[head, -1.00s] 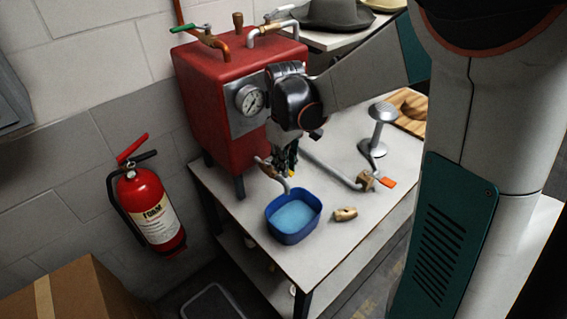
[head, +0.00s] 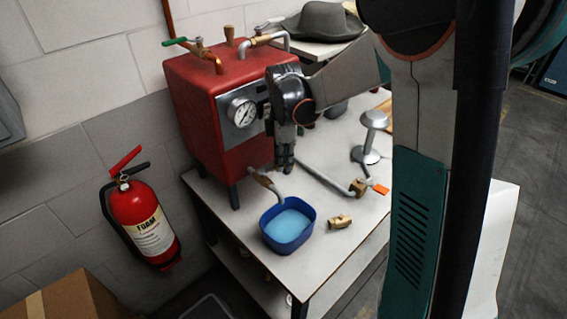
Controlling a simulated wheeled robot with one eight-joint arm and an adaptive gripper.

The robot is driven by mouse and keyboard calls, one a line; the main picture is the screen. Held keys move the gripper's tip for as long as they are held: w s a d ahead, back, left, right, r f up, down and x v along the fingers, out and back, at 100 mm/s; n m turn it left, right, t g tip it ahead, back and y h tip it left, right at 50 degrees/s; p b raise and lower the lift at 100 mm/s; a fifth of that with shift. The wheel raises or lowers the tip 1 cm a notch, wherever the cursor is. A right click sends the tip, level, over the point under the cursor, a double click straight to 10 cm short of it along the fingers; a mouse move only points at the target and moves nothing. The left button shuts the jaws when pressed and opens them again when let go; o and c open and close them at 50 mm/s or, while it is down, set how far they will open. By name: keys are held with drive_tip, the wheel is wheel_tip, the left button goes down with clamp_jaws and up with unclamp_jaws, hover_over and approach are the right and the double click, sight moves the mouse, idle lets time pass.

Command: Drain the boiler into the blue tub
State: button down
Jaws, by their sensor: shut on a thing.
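The red boiler (head: 195,118) stands on the light workbench, with a gauge (head: 241,113) on its front plate. A small drain tap (head: 263,181) with a brownish handle sticks out low at the front; its grey spout bends down toward the tub. The blue tub (head: 266,241) sits on the bench under the spout, with light blue liquid inside. My gripper (head: 286,168) points down in front of the boiler, just right of and above the tap. Its fingers are together; what they hold is hidden, and I cannot tell whether they touch the tap.
A grey pipe (head: 323,172) with a brass fitting and orange tag lies right of my gripper. A loose brass piece (head: 340,222) lies right of the tub. A metal stand (head: 372,122) is behind. A fire extinguisher (head: 142,215) hangs left; a cardboard box (head: 68,302) is below it.

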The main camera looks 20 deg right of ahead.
drive_tip(key=shift+w+n, duration=0.55)
drive_tip(key=shift+n, duration=0.4)
drive_tip(key=shift+w+n, duration=0.55)
drive_tip(key=shift+n, duration=0.4)
drive_tip(key=c, duration=1.6)
unclamp_jaws()
drive_tip(key=shift+o, duration=0.2)
wheel_tip(320, 180, up, 12)
